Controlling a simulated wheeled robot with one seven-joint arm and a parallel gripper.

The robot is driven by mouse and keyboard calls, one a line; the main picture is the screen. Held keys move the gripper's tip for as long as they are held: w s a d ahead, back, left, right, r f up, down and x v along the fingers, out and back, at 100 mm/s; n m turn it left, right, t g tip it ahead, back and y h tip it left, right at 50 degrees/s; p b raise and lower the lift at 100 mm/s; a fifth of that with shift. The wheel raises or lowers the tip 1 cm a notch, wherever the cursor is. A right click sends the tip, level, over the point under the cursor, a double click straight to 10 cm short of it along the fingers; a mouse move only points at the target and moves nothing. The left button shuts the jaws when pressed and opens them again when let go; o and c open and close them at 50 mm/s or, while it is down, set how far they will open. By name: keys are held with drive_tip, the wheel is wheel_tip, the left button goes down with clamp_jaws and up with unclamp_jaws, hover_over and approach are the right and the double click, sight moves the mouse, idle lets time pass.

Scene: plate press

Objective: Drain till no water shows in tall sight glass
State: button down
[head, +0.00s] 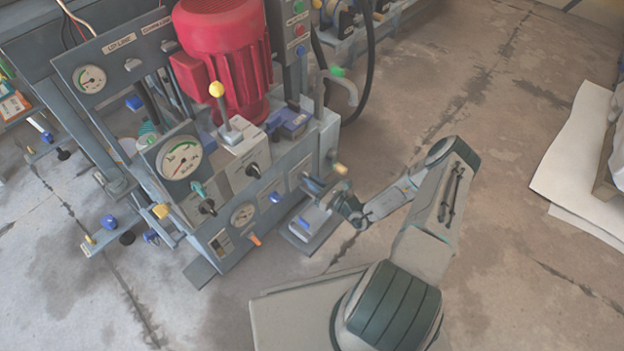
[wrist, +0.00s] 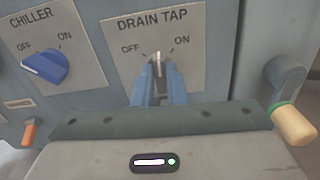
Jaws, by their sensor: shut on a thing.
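The drain tap (wrist: 158,64) is a small pale lever on a plate marked OFF at left and ON at right. It shows between my fingertips and stands roughly upright between the two marks. My gripper (wrist: 158,84) is shut on this lever; its blue fingers hide the lower part. In the head view my gripper (head: 313,187) is at the right end of the machine's front face. A small dark panel with upright windows (head: 222,243) sits low on the machine's left front; it may be the sight glasses, but it is too small to read any water level.
Left of the tap is a blue chiller knob (wrist: 45,68), with an orange lever (wrist: 29,132) below it. A crank with a tan handle (wrist: 293,124) stands close at right. A red motor (head: 222,45) tops the machine. The floor at right is mostly clear.

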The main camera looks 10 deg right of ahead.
drive_tip(key=m, duration=0.4)
drive_tip(key=shift+w+d+r+p, duration=0.1)
drive_tip(key=shift+w+d+p, duration=0.05)
drive_tip(key=shift+p, duration=0.2)
drive_tip(key=shift+d+m, duration=0.1)
drive_tip(key=shift+m, duration=1.8)
drive_tip(key=shift+w, duration=0.1)
drive_tip(key=c, duration=1.5)
unclamp_jaws()
drive_tip(key=shift+o, duration=0.2)
